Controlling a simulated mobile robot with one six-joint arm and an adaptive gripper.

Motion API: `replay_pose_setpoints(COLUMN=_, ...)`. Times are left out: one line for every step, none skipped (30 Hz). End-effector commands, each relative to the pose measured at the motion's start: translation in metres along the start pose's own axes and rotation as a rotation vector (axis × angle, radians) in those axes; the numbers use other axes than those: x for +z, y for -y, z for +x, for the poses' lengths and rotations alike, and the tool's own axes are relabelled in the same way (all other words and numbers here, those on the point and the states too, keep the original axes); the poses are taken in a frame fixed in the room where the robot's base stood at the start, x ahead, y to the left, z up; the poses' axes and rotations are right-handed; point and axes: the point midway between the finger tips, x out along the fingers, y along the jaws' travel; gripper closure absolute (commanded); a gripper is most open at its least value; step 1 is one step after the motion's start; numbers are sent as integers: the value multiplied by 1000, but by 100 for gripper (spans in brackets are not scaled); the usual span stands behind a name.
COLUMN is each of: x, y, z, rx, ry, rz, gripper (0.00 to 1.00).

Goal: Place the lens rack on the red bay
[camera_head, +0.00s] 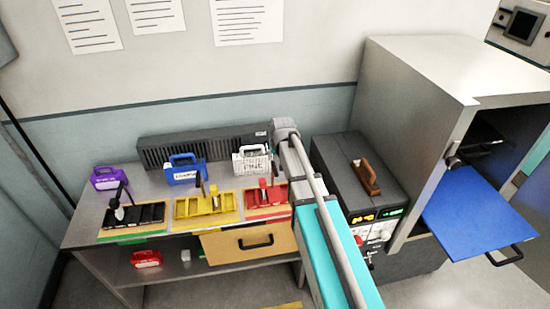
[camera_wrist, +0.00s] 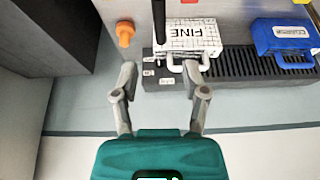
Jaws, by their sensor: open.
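A white case with dark grid lines, a handle and the label FINE (camera_head: 252,162) stands at the back of the bench; it also shows upside down in the wrist view (camera_wrist: 190,38). I cannot tell for sure which case is the lens rack. The red bay (camera_head: 268,198), with a red lever, is in front of the white case. My gripper (camera_wrist: 160,72) is open and empty, near the white case's handle, with its right fingertip overlapping the handle in the picture. In the head view my arm hides the gripper.
A blue case (camera_head: 184,169) and a purple case (camera_head: 104,178) stand left. A yellow bay (camera_head: 205,206) and a black bay (camera_head: 133,216) are beside the red one. A red case (camera_head: 146,259) is on the lower shelf. A dark vent (camera_head: 160,150) and a grey instrument (camera_head: 350,170) stand close.

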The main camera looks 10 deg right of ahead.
Motion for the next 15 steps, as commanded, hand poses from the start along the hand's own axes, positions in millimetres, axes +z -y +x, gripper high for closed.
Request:
replay_pose_setpoints(x=1, y=0, z=0, rx=0, ry=1, rz=0, gripper=42)
replay_pose_setpoints(x=3, y=0, z=-1, rx=0, ry=3, rz=0, gripper=42)
replay_pose_setpoints(x=6, y=0, z=-2, rx=0, ry=7, rz=0, gripper=42)
replay_pose_setpoints(x=9, y=0, z=-3, rx=0, ry=12, rz=0, gripper=42)
replay_pose_setpoints(x=13, y=0, z=-4, rx=0, ry=18, rz=0, gripper=42)
replay_pose_setpoints(x=20, y=0, z=-6, rx=0, ry=28, rz=0, gripper=42)
replay_pose_setpoints(x=26, y=1, z=-8, rx=0, ry=37, rz=0, gripper=42)
replay_pose_setpoints(x=34, y=1, z=-11, rx=0, ry=48, rz=0, gripper=42)
replay_pose_setpoints(x=45, y=1, z=-14, rx=0, ry=66, rz=0, gripper=42)
replay_pose_setpoints(x=55, y=1, z=-17, rx=1, ry=80, rz=0, gripper=42)
replay_pose_setpoints(x=65, y=1, z=-20, rx=1, ry=96, rz=0, gripper=42)
replay_pose_setpoints(x=80, y=2, z=-25, rx=1, ry=119, rz=-1, gripper=42)
replay_pose_setpoints(x=92, y=2, z=-29, rx=1, ry=137, rz=-1, gripper=42)
replay_pose_setpoints(x=104, y=2, z=-33, rx=1, ry=157, rz=-1, gripper=42)
replay_pose_setpoints(x=120, y=2, z=-39, rx=2, ry=183, rz=-1, gripper=42)
